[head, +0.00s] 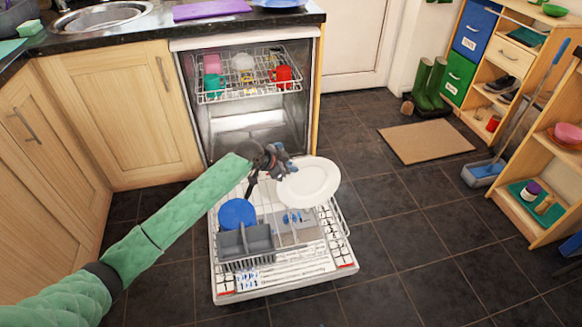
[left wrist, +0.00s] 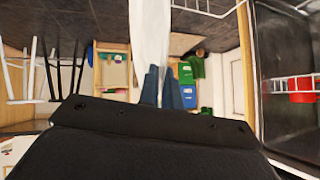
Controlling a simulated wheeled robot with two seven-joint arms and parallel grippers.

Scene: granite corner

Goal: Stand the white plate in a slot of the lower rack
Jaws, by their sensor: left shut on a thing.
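The white plate (head: 309,182) is in the grip of my left gripper (head: 281,165), tilted above the back right part of the lower rack (head: 341,222). The gripper is shut on the plate's left edge. In the left wrist view the plate (left wrist: 150,35) shows nearly edge-on as a white band at the blue fingertips (left wrist: 162,88). The lower rack is pulled out over the open dishwasher door. A blue plate (head: 237,213) and a grey cutlery basket (head: 245,242) are in its left part. The plate hides some slots. My right gripper is not in view.
The upper rack (head: 250,88) holds a red mug (head: 284,76), a pink cup and other items. Cupboards stand to the left. The dark tiled floor right of the door is clear up to a doormat (head: 426,143) and wooden shelves (head: 548,150).

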